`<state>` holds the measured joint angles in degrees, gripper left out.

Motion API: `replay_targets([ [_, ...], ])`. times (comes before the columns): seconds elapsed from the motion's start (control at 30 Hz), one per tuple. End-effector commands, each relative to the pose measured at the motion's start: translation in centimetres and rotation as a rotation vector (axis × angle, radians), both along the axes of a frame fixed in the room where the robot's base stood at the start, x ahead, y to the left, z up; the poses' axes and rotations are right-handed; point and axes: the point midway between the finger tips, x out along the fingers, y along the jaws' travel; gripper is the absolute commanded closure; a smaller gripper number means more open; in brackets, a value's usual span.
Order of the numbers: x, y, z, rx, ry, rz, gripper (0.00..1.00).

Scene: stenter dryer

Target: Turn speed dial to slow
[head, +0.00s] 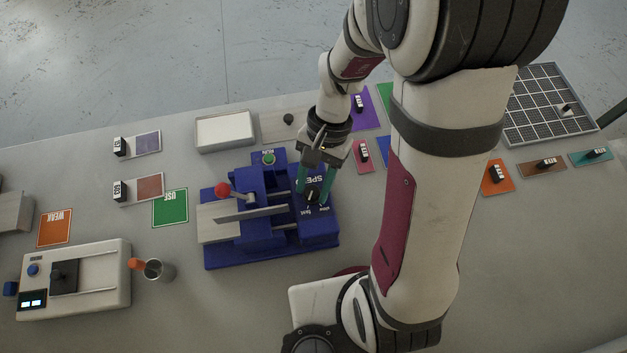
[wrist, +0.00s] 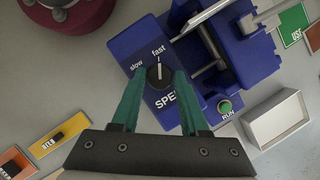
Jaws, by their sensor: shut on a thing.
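The speed dial is a small black knob (wrist: 159,76) on the blue stenter dryer (head: 222,255). In the wrist view the labels "slow" and "fast" sit above it, slow at the left. A white mark at the knob points up toward "fast". My gripper (wrist: 160,78) has its two green fingers on either side of the knob, shut on it. In the head view the gripper (head: 314,188) comes down onto the dial panel at the dryer's right side, and the dark knob (head: 313,196) shows partly between the fingers.
The dryer also carries a red-knobbed lever (head: 222,189) and a green RUN button (head: 268,158). A white tray (head: 225,131) stands behind it. A metal cup (head: 157,270) and a white device (head: 105,285) are at the left. Coloured cards lie around the table.

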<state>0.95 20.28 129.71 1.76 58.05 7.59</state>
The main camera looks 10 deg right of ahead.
Motion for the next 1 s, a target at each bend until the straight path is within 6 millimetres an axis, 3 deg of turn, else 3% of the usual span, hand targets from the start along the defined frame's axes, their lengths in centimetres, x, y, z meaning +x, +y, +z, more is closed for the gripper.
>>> replay_targets([
  [0.37,0.01,0.03,-0.02,0.001,0.001,0.094,1.00],
  [1.0,0.10,0.41,-0.05,0.001,0.002,0.665,1.00],
])
